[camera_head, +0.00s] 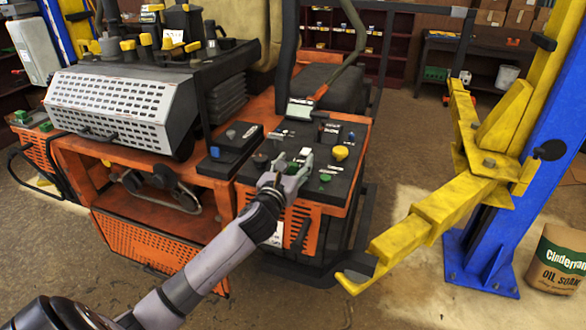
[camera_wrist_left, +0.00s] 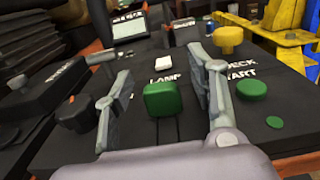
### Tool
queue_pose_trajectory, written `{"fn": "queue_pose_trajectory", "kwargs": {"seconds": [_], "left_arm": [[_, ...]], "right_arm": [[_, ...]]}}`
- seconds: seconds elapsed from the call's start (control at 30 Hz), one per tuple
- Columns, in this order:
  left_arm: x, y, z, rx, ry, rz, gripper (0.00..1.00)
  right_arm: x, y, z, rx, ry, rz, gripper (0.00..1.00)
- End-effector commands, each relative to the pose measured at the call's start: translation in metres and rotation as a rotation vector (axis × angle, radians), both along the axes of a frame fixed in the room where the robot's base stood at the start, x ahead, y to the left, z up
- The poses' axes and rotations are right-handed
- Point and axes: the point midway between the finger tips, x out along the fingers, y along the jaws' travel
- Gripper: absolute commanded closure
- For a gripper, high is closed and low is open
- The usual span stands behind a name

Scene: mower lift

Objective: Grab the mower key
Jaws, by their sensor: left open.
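The mower's black control panel (camera_head: 318,135) carries several knobs and switches. My left gripper (camera_head: 290,172) is open over the panel's near part. In the left wrist view its two fingers stand on either side of a green rocker switch (camera_wrist_left: 162,99), with nothing visibly gripped. A small grey lever-like piece (camera_wrist_left: 101,58), a black knob (camera_wrist_left: 75,112) and a white switch (camera_wrist_left: 164,63) show beyond or left of the fingers. I cannot tell for certain which piece is the mower key. My right gripper is not in view.
A yellow knob (camera_wrist_left: 228,40) and a round green button (camera_wrist_left: 252,90) sit right of the fingers. A small screen (camera_head: 300,109) stands at the panel's back. A yellow lift arm (camera_head: 430,220) on a blue post (camera_head: 515,205) stands to the right.

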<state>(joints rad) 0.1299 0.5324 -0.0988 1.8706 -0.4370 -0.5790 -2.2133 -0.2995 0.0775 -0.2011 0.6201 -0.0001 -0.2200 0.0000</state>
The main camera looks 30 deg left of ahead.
Motion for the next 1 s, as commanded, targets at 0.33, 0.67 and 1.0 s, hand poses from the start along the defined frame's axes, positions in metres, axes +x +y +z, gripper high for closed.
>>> {"fn": "queue_pose_trajectory", "kwargs": {"seconds": [0.33, 0.67, 1.0], "left_arm": [[-0.0005, 0.0, -0.0003, 0.0, 0.0, 0.0, 0.65], [-0.0006, 0.0001, -0.0003, 0.0, 0.001, 0.0, 0.87], [-0.0005, 0.0001, 0.0009, 0.0, 0.0, 0.0, 0.93]], "right_arm": [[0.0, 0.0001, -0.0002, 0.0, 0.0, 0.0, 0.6], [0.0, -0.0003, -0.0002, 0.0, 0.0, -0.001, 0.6], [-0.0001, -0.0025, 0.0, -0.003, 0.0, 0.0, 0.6]]}}
